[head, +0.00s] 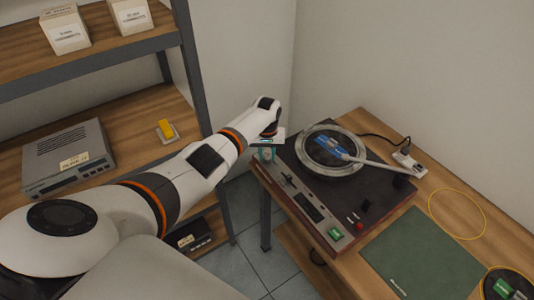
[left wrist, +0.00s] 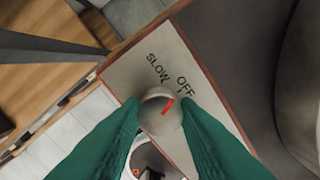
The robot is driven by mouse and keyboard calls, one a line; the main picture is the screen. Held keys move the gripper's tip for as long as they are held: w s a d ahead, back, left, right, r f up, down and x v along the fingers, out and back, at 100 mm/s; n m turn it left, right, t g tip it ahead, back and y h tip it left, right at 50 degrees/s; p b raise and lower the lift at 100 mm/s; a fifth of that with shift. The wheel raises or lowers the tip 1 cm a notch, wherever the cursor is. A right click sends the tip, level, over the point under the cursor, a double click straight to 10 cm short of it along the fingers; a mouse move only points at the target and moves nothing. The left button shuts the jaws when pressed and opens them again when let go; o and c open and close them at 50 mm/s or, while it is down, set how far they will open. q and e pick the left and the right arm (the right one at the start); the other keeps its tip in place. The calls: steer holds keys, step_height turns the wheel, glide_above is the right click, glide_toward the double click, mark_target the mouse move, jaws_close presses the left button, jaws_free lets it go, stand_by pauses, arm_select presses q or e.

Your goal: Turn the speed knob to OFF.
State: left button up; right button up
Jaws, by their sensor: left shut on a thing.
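The speed knob (left wrist: 160,117) is a round grey knob with a red pointer line, on the light control strip of the turntable (head: 400,200). In the left wrist view the printed words SLOW (left wrist: 158,68) and OFF (left wrist: 185,86) lie beyond it. The red line points up and right, roughly toward OFF. My left gripper (left wrist: 160,122) is shut on the knob, one green finger on each side. In the head view my left gripper (head: 266,152) is at the strip's far left end, and the knob is not clearly seen there. My right gripper is not in view.
The turntable stands on a wooden bench with a green mat (head: 425,255), a yellow ring (head: 457,214) and a power strip (head: 409,162). A shelf on the left holds a grey hifi unit (head: 70,158), white boxes and a yellow block (head: 166,128).

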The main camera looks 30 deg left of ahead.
mark_target(267, 156)
arm_select(q)
steer(key=shift+m, duration=1.9)
steer(key=o, duration=1)
steer(key=shift+c, duration=0.2)
steer(key=shift+r, duration=0.1)
steer(key=shift+r, duration=0.25)
step_height(267, 156, up, 11)
steer(key=shift+r, duration=0.15)
